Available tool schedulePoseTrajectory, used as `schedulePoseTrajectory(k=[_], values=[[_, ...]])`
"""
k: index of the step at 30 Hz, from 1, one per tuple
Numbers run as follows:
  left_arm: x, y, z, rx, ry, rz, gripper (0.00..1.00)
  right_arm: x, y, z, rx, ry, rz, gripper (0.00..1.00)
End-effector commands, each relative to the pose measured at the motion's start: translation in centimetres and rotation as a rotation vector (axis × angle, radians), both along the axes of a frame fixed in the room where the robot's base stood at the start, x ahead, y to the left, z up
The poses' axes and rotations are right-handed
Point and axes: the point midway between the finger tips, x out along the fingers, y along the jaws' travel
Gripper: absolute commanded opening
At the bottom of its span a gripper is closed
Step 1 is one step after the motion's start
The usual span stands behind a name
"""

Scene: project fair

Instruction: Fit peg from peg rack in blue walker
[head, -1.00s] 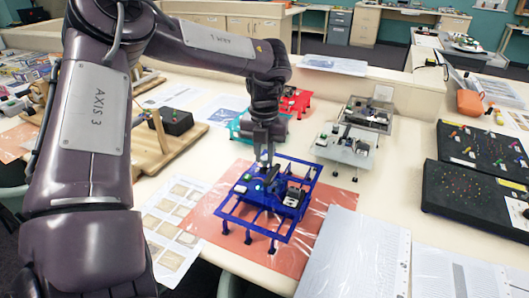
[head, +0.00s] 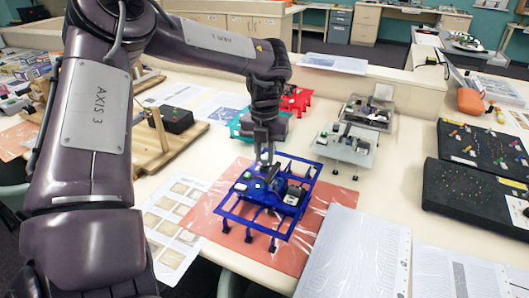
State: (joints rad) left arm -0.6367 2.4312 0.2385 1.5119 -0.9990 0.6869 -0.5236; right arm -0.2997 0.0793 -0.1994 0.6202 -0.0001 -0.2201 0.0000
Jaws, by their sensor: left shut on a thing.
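The blue walker (head: 232,210), an open frame on several legs, stands on an orange mat (head: 318,232) on the table. My left gripper (head: 265,162) points down over the far part of the walker's top. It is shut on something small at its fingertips. The held thing is too small and hidden to make out; it may be a peg. I cannot tell whether it touches the walker. Two black boards with small coloured pegs, a far one (head: 450,140) and a near one (head: 450,192), lie at the right. My right gripper is not in view.
A grey walker (head: 350,152), a darker one (head: 385,112), a teal one (head: 240,128) and a red one (head: 296,98) stand behind the blue one. A wooden stand (head: 150,160) is at left. Printed sheets (head: 355,255) lie in front right. Bare table (head: 400,165) shows right of the grey walker.

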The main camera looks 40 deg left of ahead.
Motion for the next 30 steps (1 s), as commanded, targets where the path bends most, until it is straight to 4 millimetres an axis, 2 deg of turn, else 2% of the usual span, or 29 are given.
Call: schedulePoseTrajectory(k=[12,30], values=[[0.01,-0.02,-0.86,0.0,0.0,-0.001,0.0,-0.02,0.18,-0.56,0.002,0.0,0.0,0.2],[0.01,-0.02,-1.01,0.001,0.0,0.0,0.0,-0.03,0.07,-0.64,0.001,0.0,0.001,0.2]])
